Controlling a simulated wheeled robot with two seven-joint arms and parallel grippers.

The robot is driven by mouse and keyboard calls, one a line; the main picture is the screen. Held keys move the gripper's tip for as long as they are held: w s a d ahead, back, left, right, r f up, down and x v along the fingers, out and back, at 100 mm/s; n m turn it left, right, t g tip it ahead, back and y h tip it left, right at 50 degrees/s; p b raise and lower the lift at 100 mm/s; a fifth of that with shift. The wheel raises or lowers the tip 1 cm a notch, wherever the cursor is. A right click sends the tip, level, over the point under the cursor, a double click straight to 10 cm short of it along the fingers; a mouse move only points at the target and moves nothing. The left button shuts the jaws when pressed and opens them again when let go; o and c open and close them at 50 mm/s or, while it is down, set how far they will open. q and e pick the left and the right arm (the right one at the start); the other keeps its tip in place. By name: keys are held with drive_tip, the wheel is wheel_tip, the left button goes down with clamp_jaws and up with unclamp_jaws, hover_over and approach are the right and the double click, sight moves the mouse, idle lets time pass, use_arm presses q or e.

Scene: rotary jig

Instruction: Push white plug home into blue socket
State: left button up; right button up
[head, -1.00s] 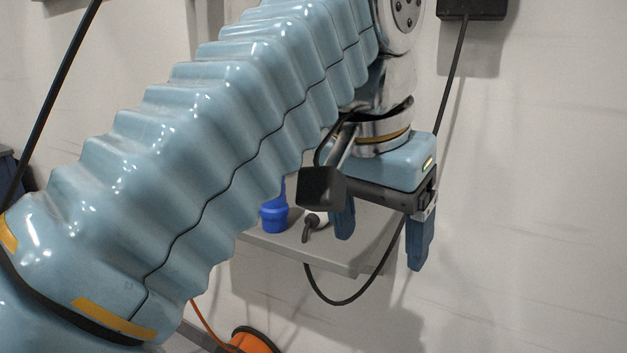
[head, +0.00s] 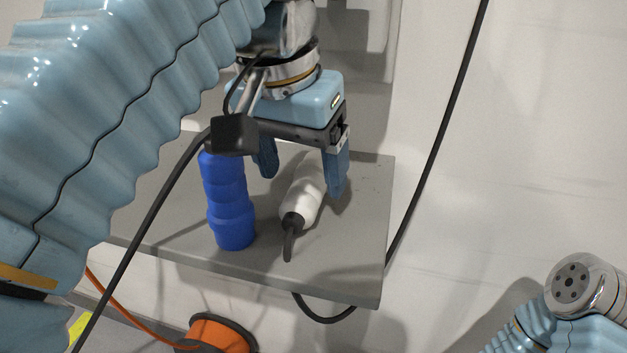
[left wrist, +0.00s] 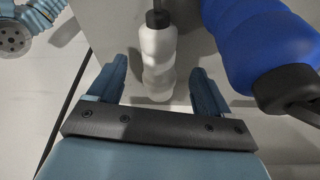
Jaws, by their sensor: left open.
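The blue socket (head: 227,200) is a ribbed blue cylinder on the grey shelf, with a black cable at its upper end. The white plug (head: 306,194) lies to its right, with a dark cable end toward the shelf's front edge. My left gripper (head: 304,180) is open above the white plug, pointing down. In the left wrist view the white plug (left wrist: 158,62) lies between the lines of the two fingers (left wrist: 155,82), and the blue socket (left wrist: 262,45) is to the right. Whether the fingers reach down around the plug is unclear. The plug and socket are apart.
The grey shelf (head: 360,245) has free room at its right. A black cable (head: 440,140) hangs past the shelf's right edge, and another crosses in front at left. An orange cable reel (head: 218,335) sits below. Part of my right arm shows at lower right.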

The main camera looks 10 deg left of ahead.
sight(304, 180)
use_arm(q)
drive_tip(key=x, duration=0.3)
drive_tip(key=shift+w+f+b, duration=0.1)
drive_tip(key=shift+f+b, duration=0.1)
drive_tip(key=shift+b, duration=0.15)
drive_tip(key=c, duration=1.3)
